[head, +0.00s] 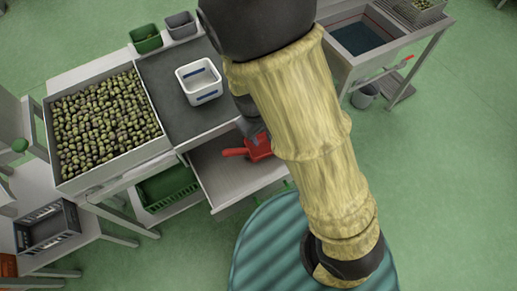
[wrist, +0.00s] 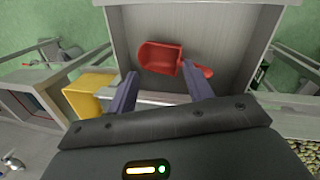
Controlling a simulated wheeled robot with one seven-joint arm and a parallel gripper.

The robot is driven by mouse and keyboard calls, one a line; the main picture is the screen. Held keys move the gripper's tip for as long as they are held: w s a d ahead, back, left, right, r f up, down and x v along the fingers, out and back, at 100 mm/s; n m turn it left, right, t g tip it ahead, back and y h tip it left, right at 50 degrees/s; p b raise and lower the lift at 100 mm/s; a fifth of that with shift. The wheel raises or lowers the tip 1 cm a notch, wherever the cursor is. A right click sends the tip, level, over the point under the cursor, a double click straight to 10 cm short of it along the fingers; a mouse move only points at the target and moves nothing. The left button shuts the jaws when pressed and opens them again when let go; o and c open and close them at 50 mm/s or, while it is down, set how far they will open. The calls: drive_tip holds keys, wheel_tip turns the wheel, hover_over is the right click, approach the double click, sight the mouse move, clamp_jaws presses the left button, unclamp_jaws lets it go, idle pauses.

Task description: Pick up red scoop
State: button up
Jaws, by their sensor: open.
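The red scoop (head: 258,148) lies in an open, light grey drawer (head: 225,180) below the dark worktop, with its handle toward the left in the head view. My arm hides part of it there. In the wrist view the red scoop (wrist: 160,57) lies on the drawer floor, with its bowl toward the left and its handle at the right. My gripper (wrist: 160,85) is open and empty. Its two fingers point toward the scoop, which shows just beyond and between the fingertips. The gripper appears apart from the scoop. In the head view my gripper is mostly hidden behind my arm.
A large tray of olives (head: 105,125) stands left of the dark worktop (head: 175,95). A white bin (head: 199,82) sits on the worktop. A green crate (head: 168,187) is below, left of the drawer. A yellow object (wrist: 90,95) shows left of my fingers. Drawer walls surround the scoop.

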drive_tip(key=s+a+f+n+t+h, duration=0.1)
drive_tip(key=a+f+n+t+h, duration=0.1)
drive_tip(key=a+f+n, duration=0.45)
drive_tip(key=n+t+b, duration=0.2)
drive_tip(key=n+t, duration=0.1)
approach(231, 153)
drive_tip(key=v, duration=0.5)
drive_tip(key=shift+w+r, duration=0.1)
drive_tip(key=shift+w, duration=0.1)
drive_tip(key=p+x, duration=0.1)
drive_tip(key=x, duration=1.1)
drive_tip(key=shift+w, duration=0.1)
drive_tip(key=shift+p+x, duration=0.4)
drive_tip(key=shift+x, duration=2.3)
drive_tip(key=shift+s, duration=0.25)
